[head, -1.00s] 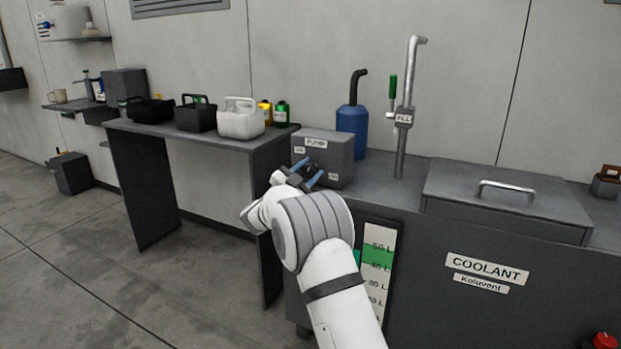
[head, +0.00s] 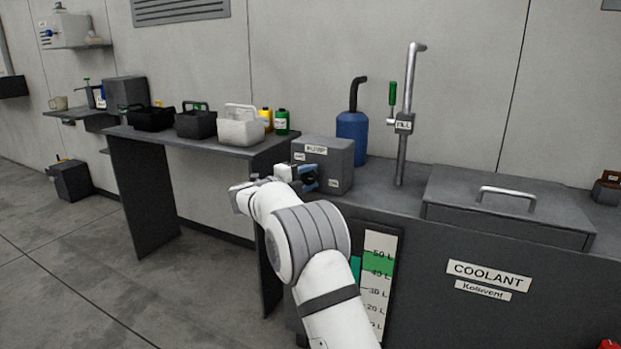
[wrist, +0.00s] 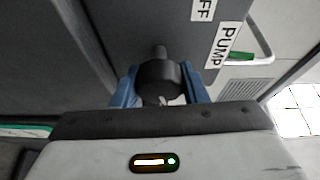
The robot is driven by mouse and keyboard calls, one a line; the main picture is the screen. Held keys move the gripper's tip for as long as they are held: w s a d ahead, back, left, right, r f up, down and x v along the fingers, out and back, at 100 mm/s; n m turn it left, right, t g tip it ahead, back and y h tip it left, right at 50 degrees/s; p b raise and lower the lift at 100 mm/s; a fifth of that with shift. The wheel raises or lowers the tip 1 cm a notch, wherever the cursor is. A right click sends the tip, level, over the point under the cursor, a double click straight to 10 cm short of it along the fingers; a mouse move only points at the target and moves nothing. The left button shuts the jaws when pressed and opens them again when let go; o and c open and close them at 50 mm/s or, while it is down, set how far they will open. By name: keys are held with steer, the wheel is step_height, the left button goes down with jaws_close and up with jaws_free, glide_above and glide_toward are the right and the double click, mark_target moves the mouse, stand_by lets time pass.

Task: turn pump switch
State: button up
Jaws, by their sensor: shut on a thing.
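The pump box (head: 333,158) is a grey box with a PUMP label, standing on the left end of the coolant tank's top. Its switch is a dark round knob (wrist: 160,78) in the wrist view, with a small stub pointing to the top of that picture. My gripper (head: 310,176) is at the front face of the box; in the wrist view its blue fingers (wrist: 160,90) stand on both sides of the knob, shut on it. In the head view the knob is mostly hidden by my gripper. An OFF label (wrist: 203,8) is partly cut off.
The coolant tank (head: 560,265) has a lidded top with a handle (head: 506,191).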

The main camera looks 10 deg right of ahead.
steer(key=shift+d+f+m+y, duration=0.15)
steer(key=shift+m+y, duration=0.25)
steer(key=shift+m, duration=0.7)
steer(key=o, duration=1)
steer(key=shift+c, duration=0.2)
steer(key=shift+s+a+r+p, duration=0.2)
steer(key=shift+a+p, duration=0.1)
steer(key=shift+a, duration=0.1)
steer(key=p+v, duration=0.2)
steer(key=v, duration=0.5)
